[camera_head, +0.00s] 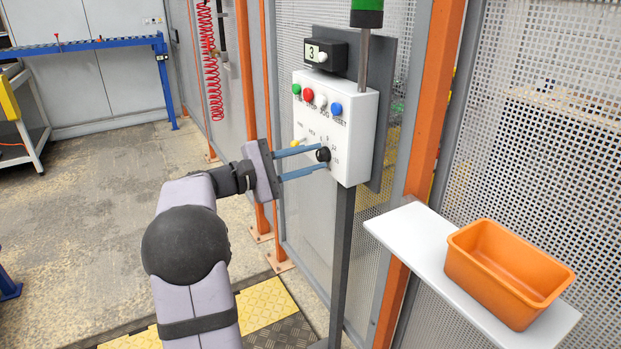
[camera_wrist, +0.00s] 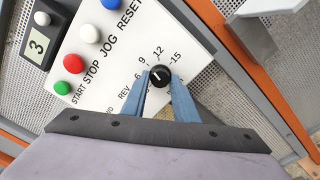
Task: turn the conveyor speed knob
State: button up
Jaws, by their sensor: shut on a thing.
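The speed knob (camera_head: 323,155) is a small black dial on the lower right of a white control box (camera_head: 357,134). In the wrist view the knob (camera_wrist: 160,75) has a white pointer line and a printed scale around it, with 6, 9, 12 and 15 readable. The pointer lies toward the lower left of that view, near the low end of the scale. My gripper (camera_head: 321,160) has its two blue fingers on either side of the knob, shut on it. In the wrist view the fingertips (camera_wrist: 160,80) flank the knob from below.
Green (camera_head: 296,88), red (camera_head: 308,95), white (camera_head: 320,101) and blue (camera_head: 336,109) buttons sit above the knob. A black display (camera_head: 326,53) reads 3. An orange bin (camera_head: 470,265) stands on a white shelf (camera_head: 405,232) at right. Mesh fencing is behind the box.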

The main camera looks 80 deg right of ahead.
jog(key=m+b, duration=0.1)
jog(key=b, duration=0.1)
jog(key=m+b, duration=0.1)
jog(key=b, duration=0.1)
jog(key=m+b, duration=0.2)
jog(key=shift+f, duration=0.25)
jog(key=shift+r+m+b, duration=0.25)
jog(key=shift+m+b, duration=0.85)
jog(key=shift+b, duration=0.15)
jog(key=o, duration=1.1)
jog(key=shift+c, duration=0.2)
jog(key=shift+w, duration=0.1)
jog(key=v, duration=0.7)
jog(key=shift+a+r, duration=0.1)
jog(key=shift+a, duration=0.05)
